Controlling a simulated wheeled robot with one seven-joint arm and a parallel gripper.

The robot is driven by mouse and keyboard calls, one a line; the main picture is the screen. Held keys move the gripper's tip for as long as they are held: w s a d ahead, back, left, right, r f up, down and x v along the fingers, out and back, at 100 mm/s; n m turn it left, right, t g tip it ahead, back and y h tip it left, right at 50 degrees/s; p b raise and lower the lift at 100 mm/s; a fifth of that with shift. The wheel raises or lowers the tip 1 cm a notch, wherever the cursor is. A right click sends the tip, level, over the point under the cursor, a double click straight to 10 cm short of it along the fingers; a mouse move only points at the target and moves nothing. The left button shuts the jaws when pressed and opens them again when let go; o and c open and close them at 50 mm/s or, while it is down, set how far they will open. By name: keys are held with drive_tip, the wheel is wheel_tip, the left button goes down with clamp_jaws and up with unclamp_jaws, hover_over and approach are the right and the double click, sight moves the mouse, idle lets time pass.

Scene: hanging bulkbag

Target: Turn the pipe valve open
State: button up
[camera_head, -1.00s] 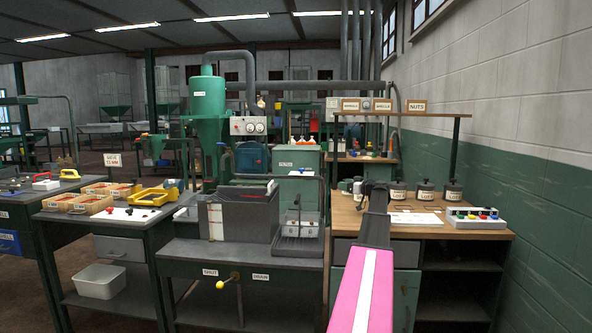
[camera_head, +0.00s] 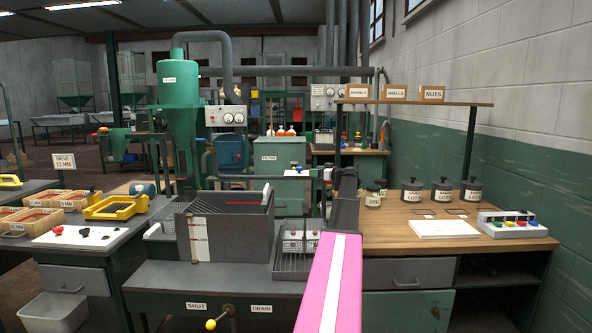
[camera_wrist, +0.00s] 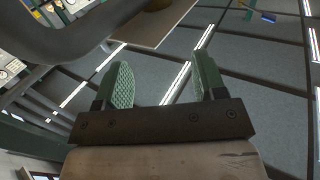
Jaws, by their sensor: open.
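The pipe valve is a brass fitting (camera_head: 229,310) with a short lever ending in a yellow knob (camera_head: 211,324), low on the front of the dark bench. It sits between a SHUT label (camera_head: 196,306) and a DRAIN label (camera_head: 261,309). The lever points left and down, on the SHUT side. My pink arm reaches forward to the right of the valve. My gripper (camera_wrist: 165,68) is open, with two green padded fingers and nothing between them. It faces upward toward the ceiling lights, away from the valve. The valve is not seen in the wrist view.
A grey tank (camera_head: 228,235) and a drip grille (camera_head: 296,265) stand on the bench above the valve. A curved pipe rises beside the grille. A wooden worktop (camera_head: 388,239) with jars is on the right. A yellow sieve (camera_head: 115,206) and trays are left.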

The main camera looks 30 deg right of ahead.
sight(299, 169)
drive_tip(key=x, duration=1)
